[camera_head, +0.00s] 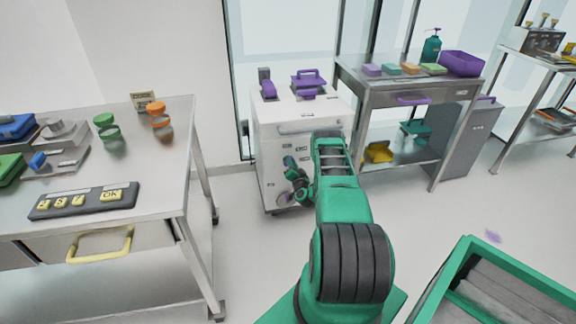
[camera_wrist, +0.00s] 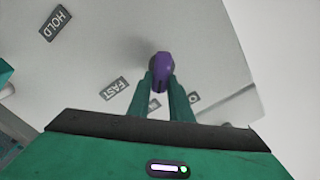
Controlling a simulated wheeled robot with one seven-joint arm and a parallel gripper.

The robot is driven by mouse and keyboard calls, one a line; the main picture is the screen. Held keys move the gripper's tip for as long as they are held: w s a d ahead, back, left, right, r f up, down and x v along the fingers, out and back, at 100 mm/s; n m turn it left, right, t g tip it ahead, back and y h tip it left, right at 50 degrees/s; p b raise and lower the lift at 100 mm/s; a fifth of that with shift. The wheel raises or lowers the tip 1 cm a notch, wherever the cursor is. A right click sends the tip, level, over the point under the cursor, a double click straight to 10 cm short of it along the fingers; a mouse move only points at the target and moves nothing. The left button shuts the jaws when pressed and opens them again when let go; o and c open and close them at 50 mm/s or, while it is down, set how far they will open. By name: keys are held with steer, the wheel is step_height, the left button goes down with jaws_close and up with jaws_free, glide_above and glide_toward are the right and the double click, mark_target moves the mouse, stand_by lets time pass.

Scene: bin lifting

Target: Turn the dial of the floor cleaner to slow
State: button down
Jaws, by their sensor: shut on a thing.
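The floor cleaner appears to be the white cabinet (camera_head: 295,130) in the middle of the head view. Its front carries several small dark labels. In the wrist view a purple dial (camera_wrist: 161,66) stands out from the pale panel (camera_wrist: 105,45). My gripper (camera_wrist: 160,84) is shut on the dial, one green finger on each side. The FAST label (camera_wrist: 114,89) is left of the fingers and the HOLD label (camera_wrist: 56,22) is at the upper left. Another label (camera_wrist: 194,97) right of the fingers is partly hidden. Which label the dial points to cannot be told.
A steel table (camera_head: 150,215) with a keypad (camera_head: 84,200) is at the left. A steel bench (camera_head: 365,85) stands right of the cabinet. A green-rimmed bin (camera_head: 448,266) is at the lower right. Open floor (camera_head: 430,215) lies between bench and bin.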

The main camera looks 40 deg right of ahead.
steer(key=shift+w+m, duration=0.1)
steer(key=shift+m, duration=0.4)
steer(key=c, duration=1.6)
jaws_free()
steer(key=shift+f, duration=0.1)
